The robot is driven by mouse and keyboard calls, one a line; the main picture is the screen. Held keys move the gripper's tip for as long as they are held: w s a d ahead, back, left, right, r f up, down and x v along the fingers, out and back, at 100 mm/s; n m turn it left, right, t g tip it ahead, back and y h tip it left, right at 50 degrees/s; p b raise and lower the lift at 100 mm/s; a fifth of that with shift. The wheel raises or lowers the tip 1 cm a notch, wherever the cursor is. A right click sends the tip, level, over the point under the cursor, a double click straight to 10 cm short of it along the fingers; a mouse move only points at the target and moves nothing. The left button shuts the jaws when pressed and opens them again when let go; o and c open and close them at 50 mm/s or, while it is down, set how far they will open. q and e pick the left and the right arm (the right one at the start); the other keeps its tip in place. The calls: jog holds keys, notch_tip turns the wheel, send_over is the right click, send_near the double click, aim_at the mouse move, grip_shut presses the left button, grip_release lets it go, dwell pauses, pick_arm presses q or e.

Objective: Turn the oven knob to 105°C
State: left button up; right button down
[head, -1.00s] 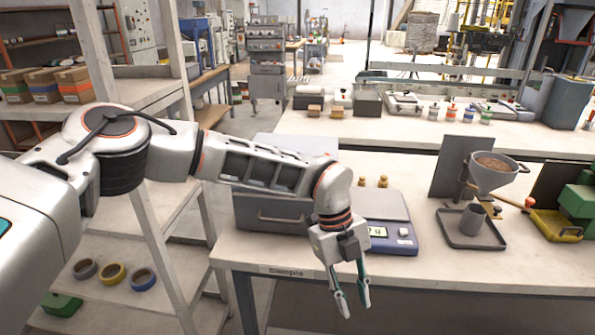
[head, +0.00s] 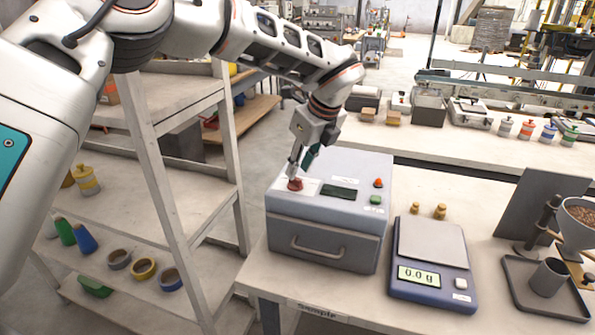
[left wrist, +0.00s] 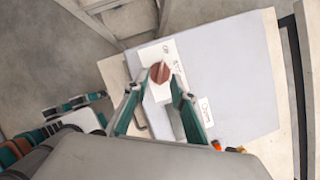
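The oven (head: 325,250) is a grey box with a front handle, standing on the table left of the scale. Its red knob (head: 295,184) sits on a white plate at the left of its top; the knob also shows in the left wrist view (left wrist: 160,72). The temperature setting is too small to read. My left gripper (head: 301,170) is right at the knob, pointing down. In the left wrist view its two teal fingers (left wrist: 156,78) are apart, with the knob between or just beyond the tips; I cannot tell whether they touch it. My right gripper is out of view.
The oven top also has a dark display (head: 338,191), an orange button (head: 378,182) and a green button (head: 375,200). A blue scale (head: 432,262) reading 0.0 g stands to the right. A shelf rack (head: 160,150) stands left of the table.

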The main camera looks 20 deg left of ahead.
aim_at(297, 178)
pick_arm(q)
jog(key=shift+x, duration=1.15)
jog(key=shift+w+a+f, duration=0.1)
jog(key=shift+f, duration=0.35)
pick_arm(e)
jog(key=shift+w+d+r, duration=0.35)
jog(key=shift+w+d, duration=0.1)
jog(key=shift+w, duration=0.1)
pick_arm(q)
grip_shut()
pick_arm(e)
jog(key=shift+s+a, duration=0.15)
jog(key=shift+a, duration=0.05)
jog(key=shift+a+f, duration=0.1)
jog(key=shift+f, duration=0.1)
